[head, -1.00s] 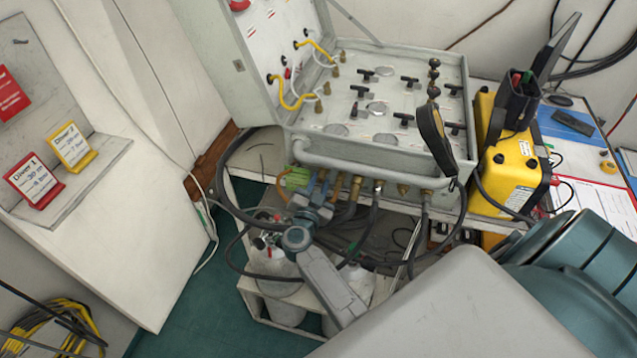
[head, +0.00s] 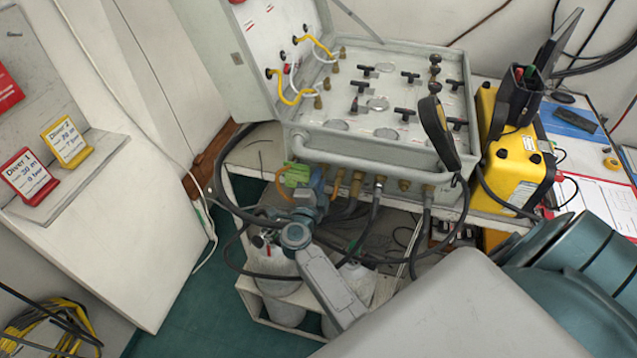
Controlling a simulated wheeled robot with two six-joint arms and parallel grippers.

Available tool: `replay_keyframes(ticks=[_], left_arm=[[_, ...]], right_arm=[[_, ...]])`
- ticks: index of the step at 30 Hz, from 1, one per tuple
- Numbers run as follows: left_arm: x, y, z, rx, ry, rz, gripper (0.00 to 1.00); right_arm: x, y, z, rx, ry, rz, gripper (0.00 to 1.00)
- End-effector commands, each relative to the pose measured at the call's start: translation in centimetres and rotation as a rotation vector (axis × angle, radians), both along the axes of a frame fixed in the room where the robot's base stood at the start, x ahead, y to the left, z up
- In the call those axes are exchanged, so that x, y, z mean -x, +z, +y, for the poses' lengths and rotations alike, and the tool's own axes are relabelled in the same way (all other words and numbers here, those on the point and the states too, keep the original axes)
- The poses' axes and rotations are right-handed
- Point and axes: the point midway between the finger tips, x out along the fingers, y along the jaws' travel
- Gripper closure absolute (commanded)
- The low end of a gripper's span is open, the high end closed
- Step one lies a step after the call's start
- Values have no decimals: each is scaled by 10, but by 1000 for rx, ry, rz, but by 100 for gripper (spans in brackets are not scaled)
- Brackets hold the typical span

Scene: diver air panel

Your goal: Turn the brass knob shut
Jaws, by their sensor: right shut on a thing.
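The grey air panel (head: 375,155) stands open on the bench, with a row of brass fittings (head: 357,184) and hoses along its front edge. My right gripper (head: 306,178) is at the left end of this row, below the front rail. It is shut on the brass knob, which the fingers and wrist mostly hide; the knob's angle cannot be told. A green tag (head: 296,176) shows beside the fingers. My left gripper is not in view.
Grey gas cylinders (head: 284,290) and black hoses are under the panel, close to my right arm. A yellow case (head: 512,165) stands to the right. Diver 1 (head: 28,177) and Diver 2 (head: 67,142) cards stand at the left.

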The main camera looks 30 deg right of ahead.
Motion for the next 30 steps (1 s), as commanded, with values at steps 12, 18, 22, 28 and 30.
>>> replay_keyframes(ticks=[12,18,22,28,30], left_arm=[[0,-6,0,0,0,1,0],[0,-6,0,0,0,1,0],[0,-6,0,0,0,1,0],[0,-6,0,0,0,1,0],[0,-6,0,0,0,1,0]], right_arm=[[0,0,0,-77,1,-90,100],[0,0,0,-81,1,-94,100],[0,0,0,-80,1,-95,100],[0,1,0,-79,1,-94,69],[0,0,0,-79,0,-94,69]])
